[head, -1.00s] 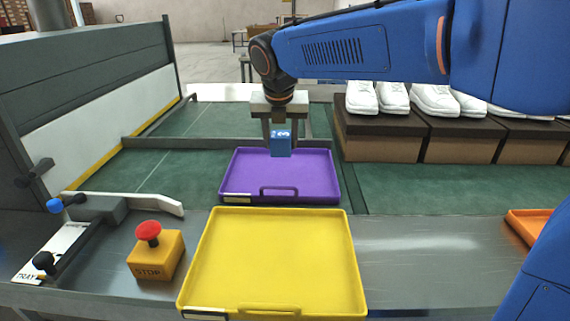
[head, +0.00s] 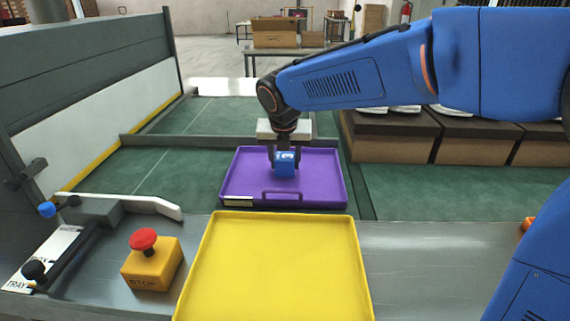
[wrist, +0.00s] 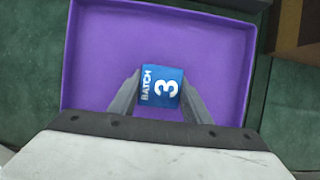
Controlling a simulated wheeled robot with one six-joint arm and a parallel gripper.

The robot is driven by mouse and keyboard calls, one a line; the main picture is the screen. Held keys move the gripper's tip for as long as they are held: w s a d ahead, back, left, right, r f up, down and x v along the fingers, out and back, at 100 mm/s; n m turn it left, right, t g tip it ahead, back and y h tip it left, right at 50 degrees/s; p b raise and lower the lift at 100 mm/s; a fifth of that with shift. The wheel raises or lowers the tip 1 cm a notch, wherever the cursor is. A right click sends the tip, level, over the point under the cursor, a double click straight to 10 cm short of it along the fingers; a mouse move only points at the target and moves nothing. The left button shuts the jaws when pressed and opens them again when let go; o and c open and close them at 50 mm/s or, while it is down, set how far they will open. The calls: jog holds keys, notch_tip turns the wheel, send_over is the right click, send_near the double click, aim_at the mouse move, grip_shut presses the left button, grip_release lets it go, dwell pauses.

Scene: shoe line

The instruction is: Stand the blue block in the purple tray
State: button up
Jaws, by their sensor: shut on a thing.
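The blue block (head: 285,164) has white print, and in the wrist view the block (wrist: 160,87) reads "BATCH 3". My gripper (head: 285,160) points down and is shut on the block; in the wrist view the two fingers of my gripper (wrist: 160,95) sit on either side of it. The block is upright within the outline of the purple tray (head: 238,183). I cannot tell whether its underside touches the tray floor. The purple tray (wrist: 90,60) shows no other thing in it in the wrist view.
A yellow tray (head: 275,270) lies in front of the purple one on the metal ledge. A yellow stop box with a red button (head: 143,240) stands at the left. Brown shoe boxes (head: 390,140) line the right side. Green belt (head: 165,165) lies bare left of the purple tray.

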jog(key=shift+f, duration=0.5)
jog(key=shift+f, duration=0.1)
jog(key=o, duration=1.1)
jog(key=v, duration=1.2)
